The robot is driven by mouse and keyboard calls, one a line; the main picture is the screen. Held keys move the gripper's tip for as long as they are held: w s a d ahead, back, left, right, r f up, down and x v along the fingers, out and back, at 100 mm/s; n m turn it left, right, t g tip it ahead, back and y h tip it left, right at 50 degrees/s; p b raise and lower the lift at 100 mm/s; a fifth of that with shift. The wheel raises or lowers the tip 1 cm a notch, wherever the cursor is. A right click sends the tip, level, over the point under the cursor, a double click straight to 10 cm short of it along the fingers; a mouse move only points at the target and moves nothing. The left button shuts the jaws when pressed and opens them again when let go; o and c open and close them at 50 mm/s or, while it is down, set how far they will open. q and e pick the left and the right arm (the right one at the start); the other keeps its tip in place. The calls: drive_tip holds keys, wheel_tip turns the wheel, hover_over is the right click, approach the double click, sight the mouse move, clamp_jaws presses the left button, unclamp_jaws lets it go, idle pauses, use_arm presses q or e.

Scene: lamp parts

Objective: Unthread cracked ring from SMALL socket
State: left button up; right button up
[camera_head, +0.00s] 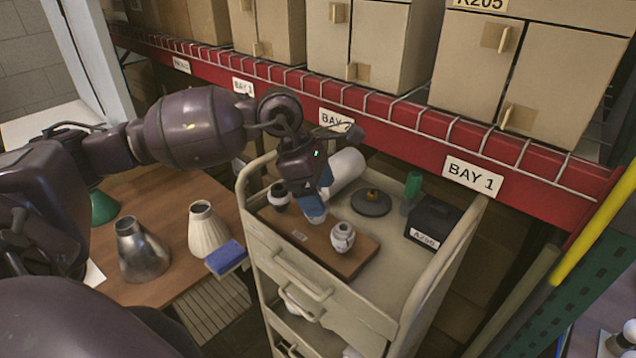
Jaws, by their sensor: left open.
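A wooden board (318,246) lies on top of a beige cart. A pale socket-like part (343,237) stands upright near the board's right end. A second one with a dark top (279,195) stands near its far left end. I cannot tell from size which is the small socket, and no crack in a ring is visible. My left gripper (314,210) points down over the board between the two parts, its blue-tipped fingers open and empty. It is apart from the pale part and close beside the dark-topped one. My right gripper is not in view.
The cart (415,285) has raised side rails and also carries a white roll (346,168), a grey disc (371,203), a green bottle (413,184) and a black box (433,221). Lampshades (144,250) stand on the table at left. A red shelf beam (400,112) runs behind.

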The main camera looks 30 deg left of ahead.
sight(340, 231)
use_arm(q)
drive_tip(key=p+x, duration=0.1)
drive_tip(key=x, duration=0.8)
drive_tip(key=shift+d+f, duration=0.15)
drive_tip(key=shift+f, duration=0.15)
drive_tip(key=shift+c, duration=0.2)
drive_tip(key=c, duration=1.1)
drive_tip(key=n+t, duration=0.1)
drive_tip(key=n, duration=0.1)
drive_tip(key=n+y, duration=0.1)
drive_tip(key=n, duration=0.1)
drive_tip(key=shift+s+d+n+t, duration=0.2)
drive_tip(key=shift+n+t, duration=0.2)
drive_tip(key=shift+r+n+y+b, duration=0.1)
drive_tip(key=shift+n+y+b, duration=0.25)
drive_tip(key=shift+n, duration=0.75)
drive_tip(key=shift+s, duration=0.1)
drive_tip(key=shift+d+n+t+y, duration=0.25)
drive_tip(key=shift+n+t+y, duration=0.15)
drive_tip(key=shift+n, duration=0.8)
drive_tip(key=n+y, duration=0.1)
drive_tip(key=n, duration=0.3)
drive_tip(key=shift+d+r+y, duration=0.1)
drive_tip(key=shift+d+y, duration=0.1)
drive_tip(key=shift+y, duration=0.15)
